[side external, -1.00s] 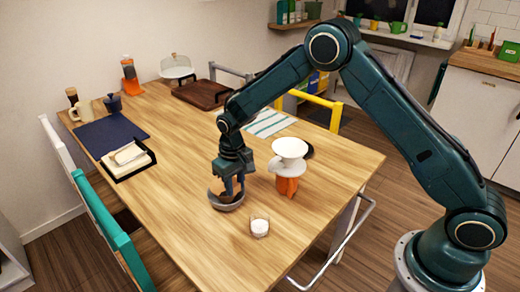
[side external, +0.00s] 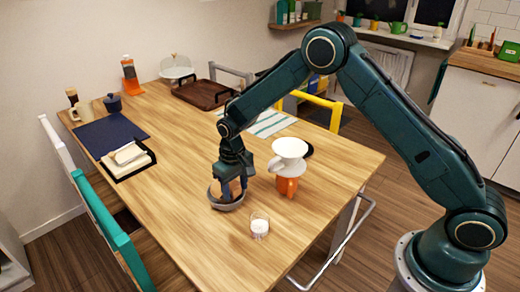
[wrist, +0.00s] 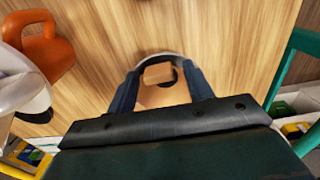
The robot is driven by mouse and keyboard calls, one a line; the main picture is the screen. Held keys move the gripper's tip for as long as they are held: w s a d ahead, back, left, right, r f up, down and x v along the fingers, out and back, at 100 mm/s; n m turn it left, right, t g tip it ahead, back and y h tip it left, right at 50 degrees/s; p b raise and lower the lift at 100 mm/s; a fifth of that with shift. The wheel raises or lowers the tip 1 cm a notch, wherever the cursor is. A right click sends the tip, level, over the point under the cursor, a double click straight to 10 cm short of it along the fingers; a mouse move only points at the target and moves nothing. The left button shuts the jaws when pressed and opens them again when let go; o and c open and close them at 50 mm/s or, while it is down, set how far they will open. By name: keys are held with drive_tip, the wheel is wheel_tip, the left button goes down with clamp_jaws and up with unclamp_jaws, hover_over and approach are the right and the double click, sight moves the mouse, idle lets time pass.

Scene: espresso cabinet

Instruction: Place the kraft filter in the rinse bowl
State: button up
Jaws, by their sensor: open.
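The brown kraft filter (side external: 225,189) sits in the grey rinse bowl (side external: 226,204) near the front of the wooden table. In the wrist view the filter (wrist: 158,73) shows inside the rim of the bowl (wrist: 160,56), between my fingers. My gripper (side external: 231,177) is open, pointing down just above the bowl, with its two blue fingers (wrist: 162,78) spread on either side of the filter. The lower part of the filter and part of the bowl are hidden by the gripper.
An orange mug (side external: 288,187) with a white dripper (side external: 289,149) stands right of the bowl, close to my gripper. A small glass with white contents (side external: 259,227) stands in front. A black holder with filters (side external: 128,160) lies at left. The table between is clear.

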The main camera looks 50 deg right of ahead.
drive_tip(key=shift+r, duration=0.1)
wheel_tip(320, 180, up, 12)
idle(0.6)
idle(0.5)
drive_tip(key=s+d+r+t, duration=0.1)
drive_tip(key=s+d+r, duration=0.1)
drive_tip(key=s+r, duration=0.55)
drive_tip(key=s+d+r+t, duration=0.2)
drive_tip(key=s+d+r, duration=0.1)
drive_tip(key=s+r, duration=0.45)
drive_tip(key=s+d+t, duration=0.1)
drive_tip(key=s, duration=0.8)
drive_tip(key=s+d+r+t, duration=0.1)
drive_tip(key=s, duration=0.8)
drive_tip(key=shift+s+d+r+t, duration=0.25)
drive_tip(key=shift+s+r+t, duration=0.05)
drive_tip(key=shift+s, duration=0.05)
